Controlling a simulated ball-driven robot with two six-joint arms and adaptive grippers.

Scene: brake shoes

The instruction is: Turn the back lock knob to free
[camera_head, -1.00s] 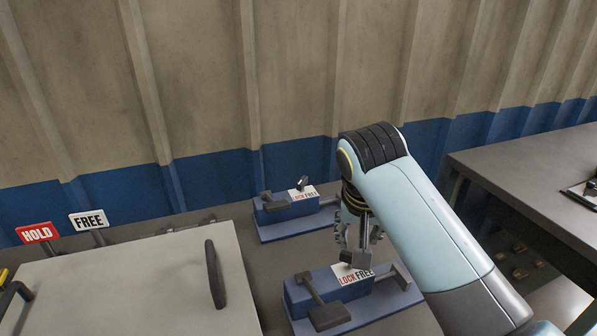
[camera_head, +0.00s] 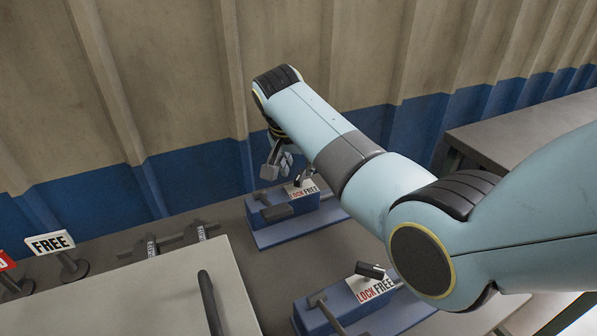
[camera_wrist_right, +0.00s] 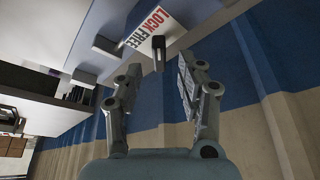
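The back lock knob, a small dark lever, stands on a white LOCK FREE label (camera_head: 311,190) on the back blue block. In the wrist view the knob (camera_wrist_right: 158,50) juts from the edge of its label (camera_wrist_right: 148,27), near the middle between LOCK and FREE; I cannot tell its exact setting. My right gripper (camera_head: 277,165) is above and behind the back block, close to the knob. In the wrist view its fingers (camera_wrist_right: 160,78) are spread apart and empty, with the knob just beyond their tips. My left gripper is in neither view.
The front block has its own dark knob (camera_head: 371,270) and label (camera_head: 374,289), partly behind my right arm. A FREE sign (camera_head: 50,243) stands at left by a pale panel (camera_head: 150,295) with a dark handle. A blue and beige wall (camera_head: 190,172) rises close behind the back block.

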